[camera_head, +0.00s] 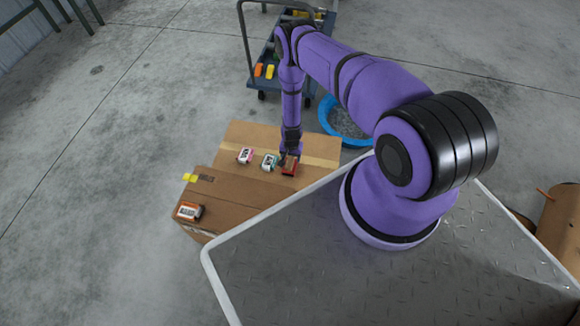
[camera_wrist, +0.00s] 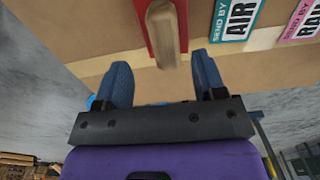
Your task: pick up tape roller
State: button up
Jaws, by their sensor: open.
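A red item with a pale wooden handle, which looks like the tape roller (camera_head: 289,168), lies on top of a cardboard box (camera_head: 240,135). In the wrist view its red body (camera_wrist: 150,25) and wooden handle (camera_wrist: 164,35) show at the top centre. My gripper (camera_head: 288,156) is just above it, pointing down. In the wrist view my gripper (camera_wrist: 161,62) has its two blue fingers apart, with the handle's near end in line with the gap. The fingers do not appear to press on it. The rest of the roller is cut off by the frame.
A teal "send by air" item (camera_head: 269,162) lies close to the roller's left, with a pink "send by rail" item (camera_head: 245,156) beyond it.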

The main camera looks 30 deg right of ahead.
aim_at(290, 161)
jog(key=shift+w+a+f, duration=0.1)
jog(key=shift+w+f, duration=0.05)
jog(key=shift+f, duration=1.25)
jog(key=shift+w+a+f, duration=0.1)
jog(key=shift+w+f, duration=0.05)
jog(key=shift+f, duration=1.25)
jog(key=c, duration=1.1)
